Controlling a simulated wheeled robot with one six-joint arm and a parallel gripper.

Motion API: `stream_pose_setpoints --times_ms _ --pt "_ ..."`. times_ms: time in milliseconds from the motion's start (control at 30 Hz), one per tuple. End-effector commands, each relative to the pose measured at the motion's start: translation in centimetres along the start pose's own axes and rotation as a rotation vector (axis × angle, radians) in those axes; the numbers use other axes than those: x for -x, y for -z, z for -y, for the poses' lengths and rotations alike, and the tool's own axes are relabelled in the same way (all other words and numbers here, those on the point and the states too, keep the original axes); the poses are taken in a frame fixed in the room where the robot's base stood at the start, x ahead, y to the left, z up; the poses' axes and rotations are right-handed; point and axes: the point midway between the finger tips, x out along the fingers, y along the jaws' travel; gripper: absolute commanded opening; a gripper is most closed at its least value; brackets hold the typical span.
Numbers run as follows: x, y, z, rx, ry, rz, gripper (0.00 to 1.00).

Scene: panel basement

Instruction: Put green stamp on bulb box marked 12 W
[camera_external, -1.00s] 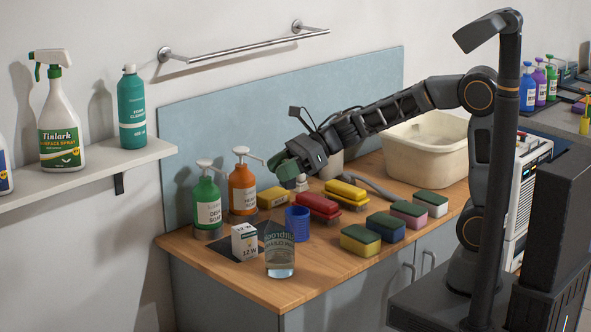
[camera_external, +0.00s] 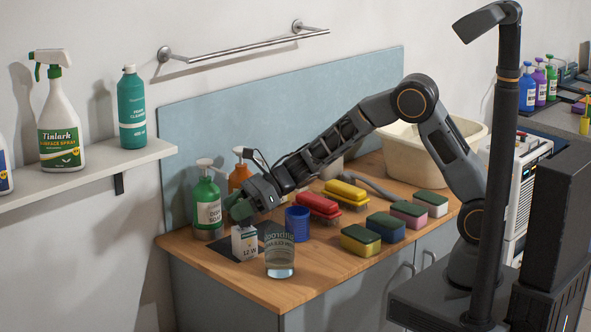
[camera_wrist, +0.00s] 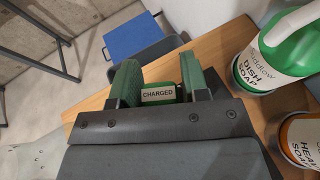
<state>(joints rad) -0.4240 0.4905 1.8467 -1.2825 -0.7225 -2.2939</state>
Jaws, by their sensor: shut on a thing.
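The bulb box marked 12 W (camera_external: 245,245) is white and stands upright on a dark mat (camera_external: 224,250) near the counter's left end. My gripper (camera_external: 239,209) is just above the box, its green fingers pointing down. In the wrist view my gripper (camera_wrist: 158,82) is shut on the green stamp (camera_wrist: 158,94), whose white label reads CHARGED. The stamp's underside is hidden, and I cannot tell whether it touches the box. The box is not visible in the wrist view.
A green dish soap bottle (camera_external: 207,205) stands close behind left, with an orange soap bottle (camera_external: 239,176) behind my gripper. Brushes and several sponges (camera_external: 361,240) lie farther right.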

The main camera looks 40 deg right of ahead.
Motion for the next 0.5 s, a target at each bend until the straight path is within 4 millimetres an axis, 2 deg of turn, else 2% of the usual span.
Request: stream_pose_setpoints --times_ms 100,500 --pt "-0.28 0.70 0.01 0.000 0.001 0.001 0.18" --pt "-0.40 1.02 0.02 0.001 0.001 0.001 0.18"
